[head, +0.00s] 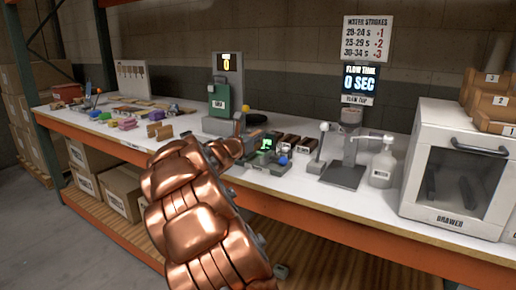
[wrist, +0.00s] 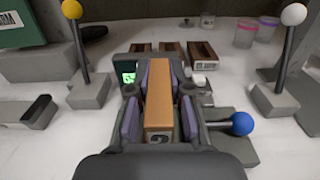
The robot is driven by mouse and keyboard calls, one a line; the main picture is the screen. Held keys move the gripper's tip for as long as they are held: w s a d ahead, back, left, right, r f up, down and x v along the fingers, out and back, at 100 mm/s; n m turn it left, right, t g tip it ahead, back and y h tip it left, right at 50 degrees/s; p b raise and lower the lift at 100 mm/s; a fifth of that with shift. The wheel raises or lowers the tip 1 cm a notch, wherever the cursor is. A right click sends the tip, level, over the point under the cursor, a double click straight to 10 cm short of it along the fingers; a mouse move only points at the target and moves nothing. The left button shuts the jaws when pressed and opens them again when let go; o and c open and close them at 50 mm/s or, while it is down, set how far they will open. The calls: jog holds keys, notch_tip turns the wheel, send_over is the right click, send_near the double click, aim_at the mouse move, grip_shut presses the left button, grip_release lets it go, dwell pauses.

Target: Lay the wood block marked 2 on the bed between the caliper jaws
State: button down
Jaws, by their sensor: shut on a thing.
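The wood block marked 2 (wrist: 158,92) is a long orange-brown block with a dark mark on its near end. My gripper (wrist: 159,108) is shut on it, with purple pads against both sides. The caliper (head: 292,168) is dark grey-green with a lit green display (head: 266,143) and a blue-knobbed lever. In the wrist view, its display (wrist: 127,73) shows left of the block and its blue knob (wrist: 241,123) right. The block is over the caliper area. The bed and jaws are mostly hidden by my gripper and the block, so I cannot tell whether the block touches the bed.
A yellow-knobbed lever (wrist: 72,10) is at left and a white-knobbed lever (wrist: 293,14) at right. A flow stand (head: 345,173), a white bottle (head: 381,168) and a drawer cabinet (head: 452,205) stand further right on the bench.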

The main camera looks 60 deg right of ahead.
aim_at(262, 144)
jog(key=shift+s+d, duration=0.15)
jog(key=shift+d, duration=0.15)
jog(key=shift+s+d+f, duration=0.15)
jog(key=shift+s+d, duration=0.05)
jog(key=shift+d, duration=0.25)
jog(key=shift+w+f+b, duration=0.1)
jog(key=shift+f+b, duration=0.35)
jog(key=shift+f, duration=1.3)
jog(key=shift+f, duration=0.1)
jog(key=c, duration=1.1)
grip_release()
